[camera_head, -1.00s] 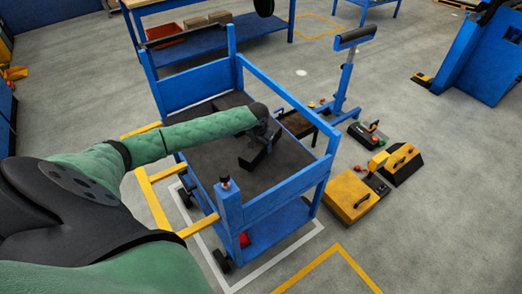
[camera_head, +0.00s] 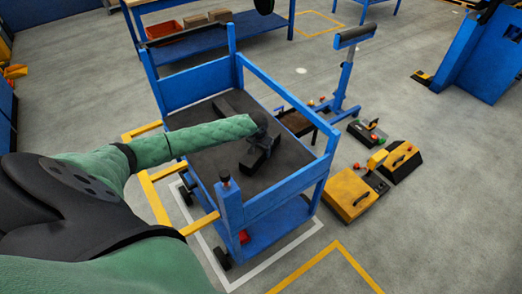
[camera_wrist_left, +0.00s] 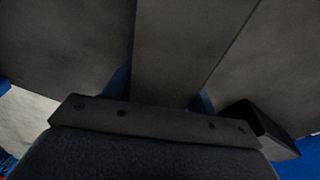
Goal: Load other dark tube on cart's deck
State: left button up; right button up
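The blue cart (camera_head: 290,183) has a dark deck (camera_head: 205,165) inside blue rails. One dark tube (camera_head: 228,104) lies on the deck's far part, partly behind my left arm. Another dark tube (camera_head: 252,160) is at my left gripper (camera_head: 262,141), low over or on the deck; I cannot tell if it touches the deck. The fingers are hidden against the dark tube. In the left wrist view a hollow dark tube end (camera_wrist_left: 265,128) shows at lower right beside the gripper body, and a long dark strip runs ahead. My right gripper is out of view.
Blue cart rails and a near corner post (camera_head: 228,200) surround the deck. Right of the cart stand a blue roller stand (camera_head: 347,75) and yellow cases (camera_head: 350,194). A blue workbench (camera_head: 205,42) stands behind. Deck left of the gripper is clear.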

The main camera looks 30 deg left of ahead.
aim_at(259, 149)
pick_arm(q)
jog(key=o, duration=0.4)
jog(key=shift+o, duration=0.2)
jog(key=shift+r, duration=0.3)
jog(key=r, duration=0.3)
jog(key=s+r+b, duration=0.1)
jog(key=r, duration=0.3)
jog(key=r+b, duration=0.1)
jog(key=r, duration=0.3)
jog(key=shift+s+r, duration=0.25)
jog(key=shift+s, duration=0.15)
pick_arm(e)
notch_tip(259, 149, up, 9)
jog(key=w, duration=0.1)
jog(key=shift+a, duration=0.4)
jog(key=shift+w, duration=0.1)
